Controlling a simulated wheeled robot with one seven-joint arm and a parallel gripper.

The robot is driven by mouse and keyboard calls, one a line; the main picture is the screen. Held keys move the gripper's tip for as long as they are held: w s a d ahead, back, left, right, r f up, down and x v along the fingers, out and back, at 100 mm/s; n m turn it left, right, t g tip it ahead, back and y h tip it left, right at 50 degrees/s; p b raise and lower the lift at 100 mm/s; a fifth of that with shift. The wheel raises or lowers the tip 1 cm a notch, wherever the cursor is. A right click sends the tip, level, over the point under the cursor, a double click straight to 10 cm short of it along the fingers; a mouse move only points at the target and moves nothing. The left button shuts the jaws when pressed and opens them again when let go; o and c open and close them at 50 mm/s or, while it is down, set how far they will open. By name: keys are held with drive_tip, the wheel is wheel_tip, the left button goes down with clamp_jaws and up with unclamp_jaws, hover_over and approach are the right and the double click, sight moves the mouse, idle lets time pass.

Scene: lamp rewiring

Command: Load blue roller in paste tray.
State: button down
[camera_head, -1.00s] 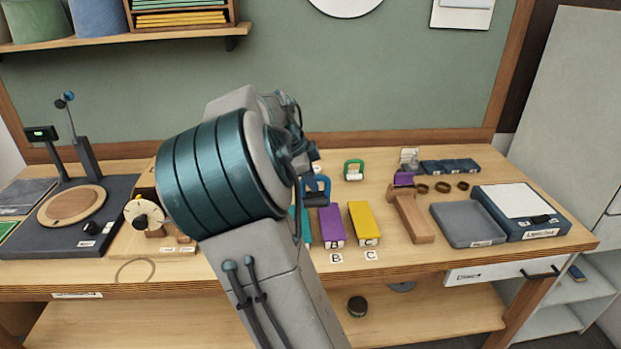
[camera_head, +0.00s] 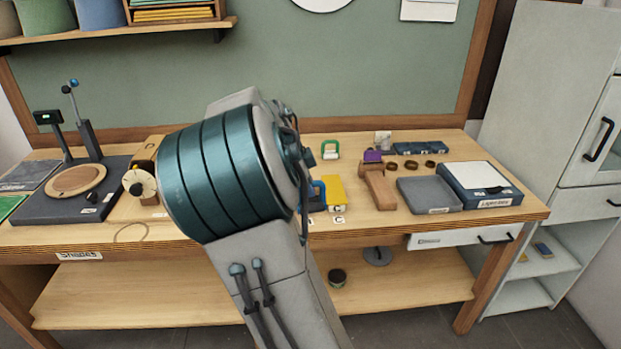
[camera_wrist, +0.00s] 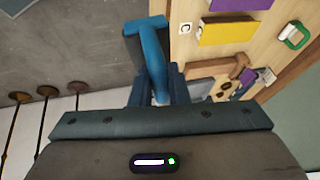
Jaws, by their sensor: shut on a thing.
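The blue roller (camera_wrist: 149,45) is held in my gripper (camera_wrist: 158,88), which is shut on it in the wrist view. Its wider blue end points away from the jaws. In the head view only a small blue part of the roller (camera_head: 319,188) shows beside my arm, in front of the yellow block; my arm hides the rest and my gripper. The paste tray, a shallow grey tray (camera_head: 428,193) with a small label, lies at the right of the bench. It looks empty, and the roller is apart from it, to its left.
A blue box with a pale top (camera_head: 481,178) stands right of the tray. A wooden piece (camera_head: 378,188) with a purple part (camera_head: 373,155) lies left of it. Several dark rings (camera_head: 411,165) and dark blue blocks (camera_head: 420,148) are behind. The yellow block (camera_head: 335,190) is near my arm.

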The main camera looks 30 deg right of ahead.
drive_tip(key=s+a+f+n+t+y, duration=0.1)
drive_tip(key=a+f+n+y, duration=0.1)
drive_tip(key=a+f+n, duration=0.3)
drive_tip(key=s+a+f+n+t+y, duration=0.1)
drive_tip(key=a+f+n+y, duration=0.2)
drive_tip(key=f+n, duration=0.6)
drive_tip(key=s+a+f+n+t+y, duration=0.1)
drive_tip(key=a+f+n+y, duration=0.1)
drive_tip(key=a+f+n, duration=0.5)
wheel_tip(320, 180, down, 4)
drive_tip(key=shift+a+f+n+t, duration=0.2)
drive_tip(key=shift+a+n+t, duration=0.1)
drive_tip(key=shift+a+n, duration=0.15)
drive_tip(key=shift+a+r, duration=0.15)
drive_tip(key=shift+a, duration=0.15)
